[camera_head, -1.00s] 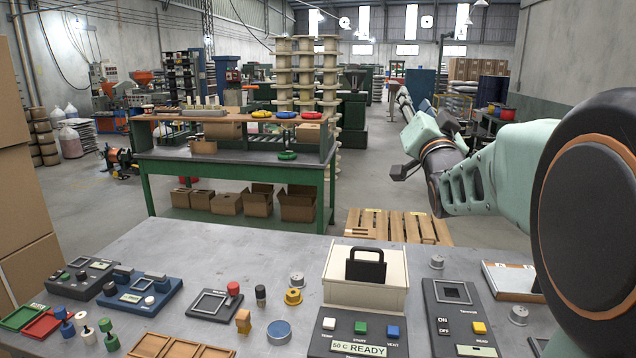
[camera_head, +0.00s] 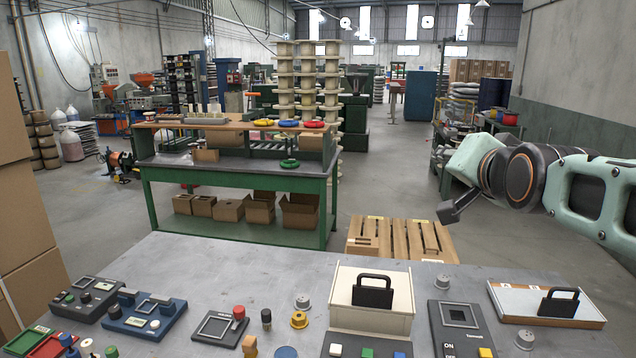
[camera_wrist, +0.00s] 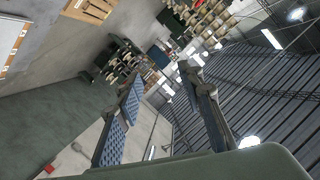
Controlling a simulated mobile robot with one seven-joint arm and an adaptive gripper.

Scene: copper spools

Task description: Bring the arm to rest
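My arm (camera_head: 590,195) reaches in from the right edge in the head view, raised clear of the grey table. Its wrist end (camera_head: 475,165) points away to the left and back, and a small dark part (camera_head: 458,205) sticks out below it. The fingers cannot be made out in the head view. In the wrist view my gripper (camera_wrist: 162,76) shows two fingers spread wide apart, one with a blue ribbed pad. Nothing is between them, only distant floor, shelves and roof.
The grey table (camera_head: 220,265) in front carries several consoles, a cream box (camera_head: 370,310) with a black handle, and a shallow tray (camera_head: 545,305) at the right. A green workbench (camera_head: 240,185) and a wooden pallet (camera_head: 400,238) stand behind. Cartons (camera_head: 25,230) are stacked left.

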